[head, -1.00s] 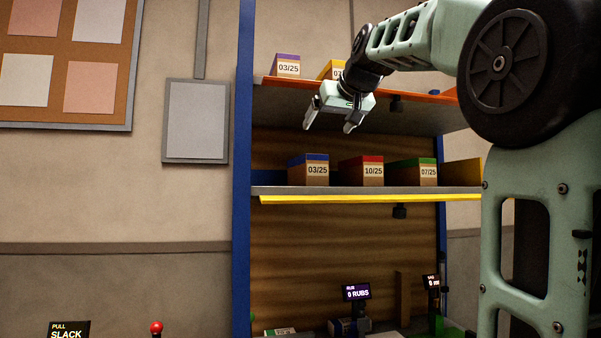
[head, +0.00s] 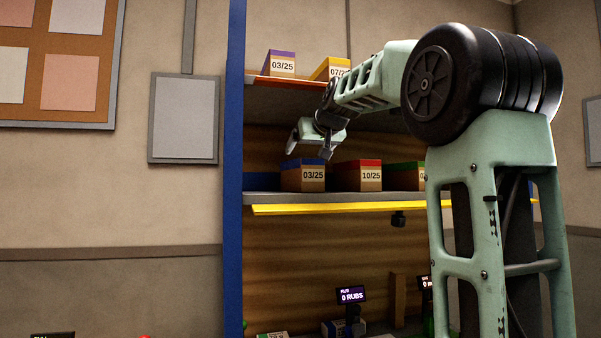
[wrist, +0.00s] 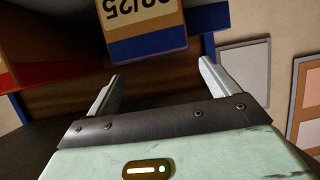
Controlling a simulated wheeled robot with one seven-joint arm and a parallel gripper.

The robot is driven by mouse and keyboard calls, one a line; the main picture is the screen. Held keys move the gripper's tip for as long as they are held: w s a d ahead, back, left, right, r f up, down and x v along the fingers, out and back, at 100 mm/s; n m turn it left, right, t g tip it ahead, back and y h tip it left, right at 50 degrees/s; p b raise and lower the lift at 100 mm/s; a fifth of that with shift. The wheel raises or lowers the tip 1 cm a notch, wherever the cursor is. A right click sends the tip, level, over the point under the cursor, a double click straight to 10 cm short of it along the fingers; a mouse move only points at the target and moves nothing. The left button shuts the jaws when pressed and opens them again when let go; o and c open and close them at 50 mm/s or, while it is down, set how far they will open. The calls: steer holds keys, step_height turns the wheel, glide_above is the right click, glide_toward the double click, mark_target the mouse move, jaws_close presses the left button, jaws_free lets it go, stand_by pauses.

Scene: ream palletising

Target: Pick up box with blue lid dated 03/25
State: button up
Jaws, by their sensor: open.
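The box with the blue lid (head: 303,183) has a 03/25 label and stands on the middle shelf, at its left. In the wrist view the same box (wrist: 146,42) appears upside down, ahead of and between my fingers. My gripper (head: 308,150) is open and empty, just above the blue lid in the head view, with its fingers pointing down toward it. In the wrist view my gripper (wrist: 161,77) shows both fingers apart, and I see no contact with the box.
A red-lidded box (head: 360,178) marked 10/25 stands close to the right. A green-lidded box (head: 404,178) is partly hidden by my arm. The upper shelf holds a purple-lidded 03/25 box (head: 281,66) and a yellow-lidded box (head: 334,70). A blue rack post (head: 235,170) stands at left.

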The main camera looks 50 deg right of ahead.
steer(key=p+x, duration=0.3)
steer(key=x, duration=0.1)
steer(key=shift+w+d, duration=0.15)
steer(key=shift+d, duration=0.1)
steer(key=shift+w+d+f, duration=0.2)
steer(key=shift+w+f, duration=0.15)
steer(key=shift+w, duration=0.05)
steer(key=c, duration=1.5)
steer(key=shift+c, duration=0.3)
steer(key=shift+r+p, duration=0.35)
steer(key=shift+p, duration=0.05)
